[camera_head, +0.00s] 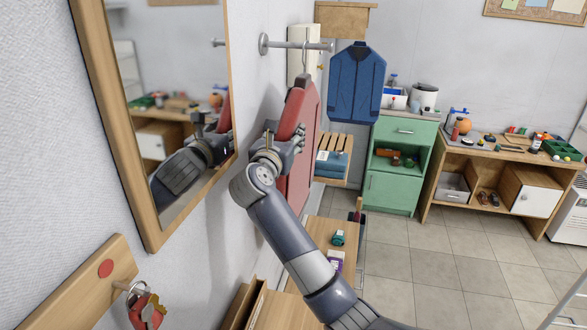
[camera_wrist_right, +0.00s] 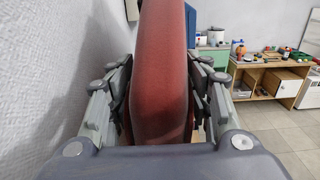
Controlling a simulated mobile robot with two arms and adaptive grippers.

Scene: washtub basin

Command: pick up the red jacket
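The red jacket (camera_head: 300,125) hangs from a hanger on the wall rod, beside the mirror. Its edge fills the middle of the right wrist view (camera_wrist_right: 163,70). My right gripper (camera_head: 289,142) is at the jacket's near edge, with one finger on each side of it. In the right wrist view the fingers (camera_wrist_right: 163,85) stand wide apart with the jacket between them, and narrow gaps seem to show beside the cloth. Firm contact is not clear. My left gripper is not in view.
A blue jacket (camera_head: 356,83) hangs behind the red one. A mirror (camera_head: 187,60) is close on the left, with keys on a hook (camera_head: 146,306) below. A wooden bench (camera_head: 325,236) stands beneath. A green cabinet (camera_head: 391,192) and workbench (camera_head: 455,158) are behind. The tiled floor (camera_head: 430,270) is clear.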

